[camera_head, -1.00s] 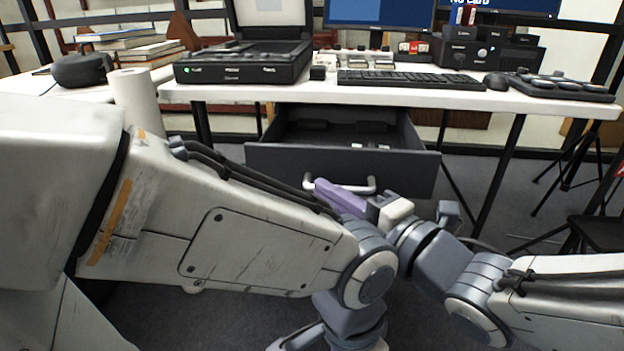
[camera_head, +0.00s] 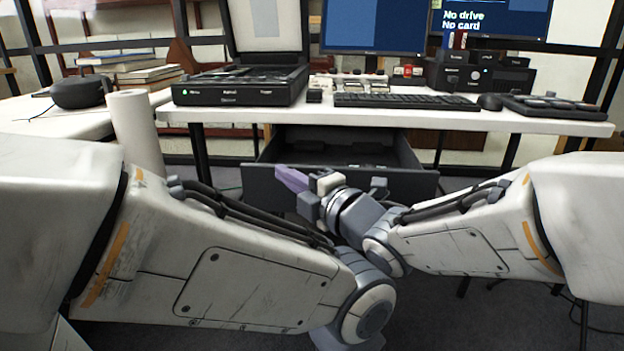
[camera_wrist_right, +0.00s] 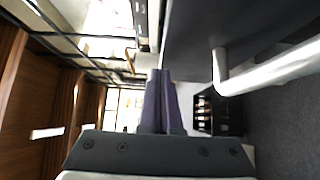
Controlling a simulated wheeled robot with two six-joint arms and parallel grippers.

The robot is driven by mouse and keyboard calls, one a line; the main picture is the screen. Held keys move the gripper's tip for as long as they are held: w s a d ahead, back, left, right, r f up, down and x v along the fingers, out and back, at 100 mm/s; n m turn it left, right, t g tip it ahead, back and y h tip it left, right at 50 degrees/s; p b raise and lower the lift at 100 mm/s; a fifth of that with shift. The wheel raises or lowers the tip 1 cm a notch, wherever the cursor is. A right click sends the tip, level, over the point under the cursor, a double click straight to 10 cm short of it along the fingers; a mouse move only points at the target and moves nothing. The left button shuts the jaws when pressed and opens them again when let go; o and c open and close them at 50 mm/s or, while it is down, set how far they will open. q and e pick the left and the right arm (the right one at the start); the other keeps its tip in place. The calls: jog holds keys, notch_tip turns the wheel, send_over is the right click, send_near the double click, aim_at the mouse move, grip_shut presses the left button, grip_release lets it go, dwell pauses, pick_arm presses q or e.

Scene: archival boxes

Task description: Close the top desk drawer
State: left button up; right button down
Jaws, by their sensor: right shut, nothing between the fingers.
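The dark top desk drawer (camera_head: 260,186) stands pulled out under the white desk, with its inside showing from above. My right gripper (camera_head: 290,178) has purple fingers and is in front of the drawer front, left of its middle. In the right wrist view its fingers (camera_wrist_right: 158,78) are together and empty. The pale bar handle (camera_wrist_right: 275,70) and the dark drawer front (camera_wrist_right: 205,35) lie to the right of the fingers there, with a visible gap. The handle is hidden behind my right arm in the head view. My left arm crosses the lower left; its gripper is out of view.
The white desk (camera_head: 400,119) carries a scanner (camera_head: 240,88), a keyboard (camera_head: 405,101) and monitors (camera_head: 375,25). A white paper roll (camera_head: 136,130) stands at the left. My left forearm lies close below my right wrist.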

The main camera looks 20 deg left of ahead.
jog(key=shift+w, duration=0.25)
jog(key=shift+w, duration=0.1)
